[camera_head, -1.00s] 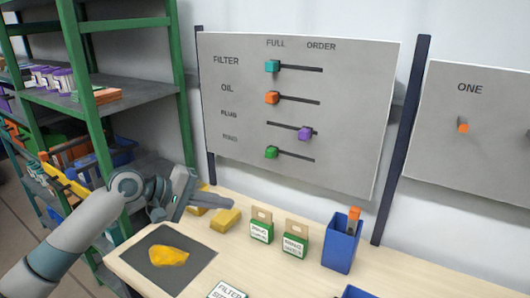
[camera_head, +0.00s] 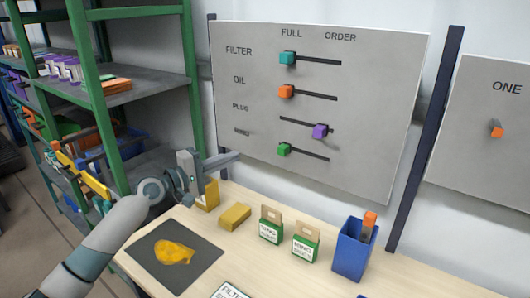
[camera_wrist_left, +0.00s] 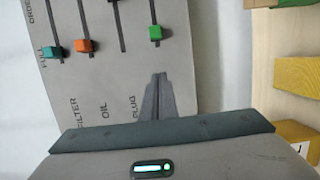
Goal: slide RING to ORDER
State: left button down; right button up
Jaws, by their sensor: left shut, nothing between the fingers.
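The grey slider board (camera_head: 385,130) has several rows under the words FULL and ORDER. The bottom row is the RING row, its label blurred now; its green knob (camera_head: 284,149) sits at the left, FULL end of the slot. The green knob also shows in the left wrist view (camera_wrist_left: 155,33), beyond the fingertips. My left gripper (camera_head: 238,156) is shut and empty, its fingers pointing right, a short way left of the green knob and apart from it. The fingers also show in the left wrist view (camera_wrist_left: 160,82). My right gripper is not in view.
Above the green knob are a purple knob (camera_head: 320,131) near ORDER, and orange (camera_head: 286,91) and teal (camera_head: 288,58) knobs at FULL. Below, the table holds yellow blocks (camera_head: 235,216), two green-and-white boxes (camera_head: 271,226) and a blue bin (camera_head: 352,252). A green-framed shelf (camera_head: 108,130) stands left.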

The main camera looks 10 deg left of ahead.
aim_at(284, 150)
pick_arm(q)
jog(key=p+x, duration=0.3)
jog(key=x, duration=0.7)
jog(key=shift+w+d+r, duration=0.1)
jog(key=shift+d+r, duration=0.05)
jog(key=d+p, duration=0.1)
jog(key=s+d+p, duration=0.1)
jog(key=d+p, duration=0.1)
jog(key=shift+s+d, duration=0.25)
jog(key=shift+s, duration=0.15)
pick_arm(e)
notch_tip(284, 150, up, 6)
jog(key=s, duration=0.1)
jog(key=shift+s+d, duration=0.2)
pick_arm(q)
jog(key=shift+f, duration=0.2)
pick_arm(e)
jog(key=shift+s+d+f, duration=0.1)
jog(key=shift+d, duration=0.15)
